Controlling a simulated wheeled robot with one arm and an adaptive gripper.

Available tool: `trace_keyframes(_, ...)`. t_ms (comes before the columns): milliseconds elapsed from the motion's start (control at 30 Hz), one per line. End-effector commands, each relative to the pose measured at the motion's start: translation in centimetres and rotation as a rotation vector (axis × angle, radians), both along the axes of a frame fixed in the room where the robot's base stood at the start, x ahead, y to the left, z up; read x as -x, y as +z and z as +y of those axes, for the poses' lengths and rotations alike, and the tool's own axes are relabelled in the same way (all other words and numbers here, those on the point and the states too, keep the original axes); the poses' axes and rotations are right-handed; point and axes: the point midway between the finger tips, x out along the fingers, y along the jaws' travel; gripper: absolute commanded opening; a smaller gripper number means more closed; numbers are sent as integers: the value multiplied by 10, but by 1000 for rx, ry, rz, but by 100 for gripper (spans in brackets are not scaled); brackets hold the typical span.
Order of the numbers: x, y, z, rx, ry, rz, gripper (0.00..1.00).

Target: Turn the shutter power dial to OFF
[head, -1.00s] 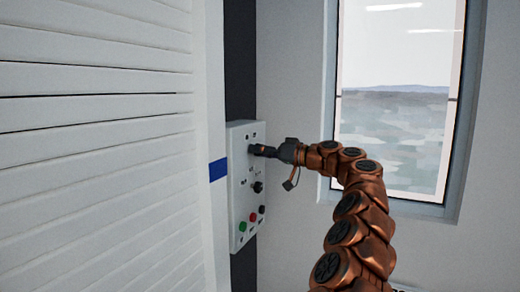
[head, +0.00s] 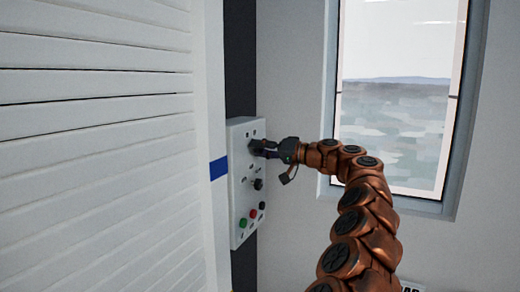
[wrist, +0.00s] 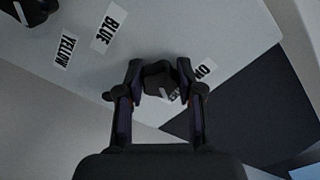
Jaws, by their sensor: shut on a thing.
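The control box (head: 242,205) is a light grey panel on a dark strip of wall. Its upper black dial (wrist: 158,82) lies between the two fingers of my gripper (wrist: 160,74) in the wrist view. My gripper is shut on this dial; in the head view the gripper (head: 261,150) covers most of it. A label beside the dial (wrist: 204,70) starts with "O", but a finger hides part of it. A second label by the dial is mostly hidden.
A lower black dial (head: 258,184) sits below my gripper, with BLUE (wrist: 109,27) and YELLOW (wrist: 66,50) labels nearby in the wrist view. Green, red and black buttons line the box's bottom. A white slatted shutter (head: 95,150) is left; a window (head: 400,110) is right.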

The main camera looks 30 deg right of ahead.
Motion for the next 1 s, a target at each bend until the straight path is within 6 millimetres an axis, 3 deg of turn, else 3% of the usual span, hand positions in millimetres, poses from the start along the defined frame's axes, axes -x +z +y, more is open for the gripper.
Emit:
trace_keyframes(200, 0, 0, -1, -1, -2, -1, 2)
trace_keyframes(233, 0, 0, -1, -1, -2, -1, 38)
trace_keyframes(467, 0, 0, 0, 1, -1, -1, 62)
trace_keyframes(800, 2, 0, -1, 1, -1, -1, 62)
trace_keyframes(1000, 19, 1, -13, 0, -4, -3, 62)
